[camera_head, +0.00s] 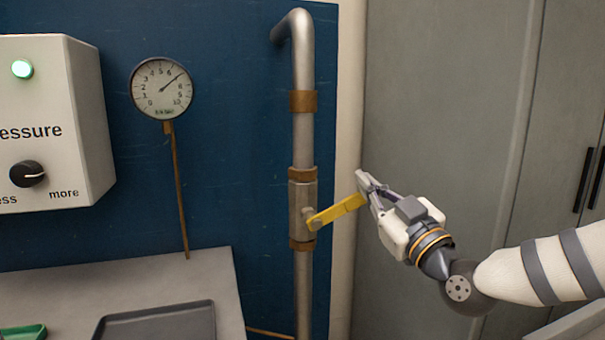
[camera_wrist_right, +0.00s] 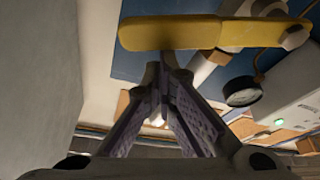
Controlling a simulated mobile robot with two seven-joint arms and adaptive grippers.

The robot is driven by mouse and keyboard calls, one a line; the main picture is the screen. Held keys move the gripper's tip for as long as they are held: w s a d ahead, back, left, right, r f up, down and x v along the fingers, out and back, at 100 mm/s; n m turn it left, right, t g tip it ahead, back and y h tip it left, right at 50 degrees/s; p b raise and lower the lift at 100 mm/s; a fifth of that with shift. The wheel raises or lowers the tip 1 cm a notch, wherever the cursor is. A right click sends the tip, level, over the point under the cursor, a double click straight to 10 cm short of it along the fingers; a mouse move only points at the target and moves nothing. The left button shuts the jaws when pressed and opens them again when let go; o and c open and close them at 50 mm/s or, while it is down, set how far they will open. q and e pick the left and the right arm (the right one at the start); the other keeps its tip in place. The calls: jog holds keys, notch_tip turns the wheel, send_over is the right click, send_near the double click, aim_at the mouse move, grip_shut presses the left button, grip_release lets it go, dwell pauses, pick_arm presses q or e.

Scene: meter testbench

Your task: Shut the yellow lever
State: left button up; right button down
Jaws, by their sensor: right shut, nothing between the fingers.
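The yellow lever (camera_head: 337,212) sticks out to the right from the valve (camera_head: 302,208) on the vertical pipe, its free end tilted a little upward. My right gripper (camera_head: 362,180) is shut and empty, with its fingertips at the free end of the lever, close to or touching it. In the right wrist view the yellow lever (camera_wrist_right: 190,34) lies across the top, just beyond the closed fingertips (camera_wrist_right: 160,70). I cannot tell whether they touch. My left gripper is not in view.
A round gauge (camera_head: 161,88) on the blue panel points between 6 and 10. A white pressure box (camera_head: 85,125) with a black knob and a lit green lamp is at left. A dark tray (camera_head: 160,322) lies on the bench. Grey cabinets (camera_head: 440,90) stand behind my right arm.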

jog(key=shift+w+d+f+m+t+h+b, duration=0.1)
jog(key=shift+d+f+m+t+h, duration=0.2)
jog(key=shift+f+m, duration=0.55)
jog(key=shift+w+d+f+m+t+h+b, duration=0.2)
jog(key=shift+f+m+h, duration=0.3)
jog(key=shift+m, duration=0.65)
jog(key=shift+d+f+m+t+h+b, duration=0.1)
jog(key=shift+d+f+m+h, duration=0.3)
jog(key=shift+f+m, duration=0.45)
jog(key=shift+r, duration=0.2)
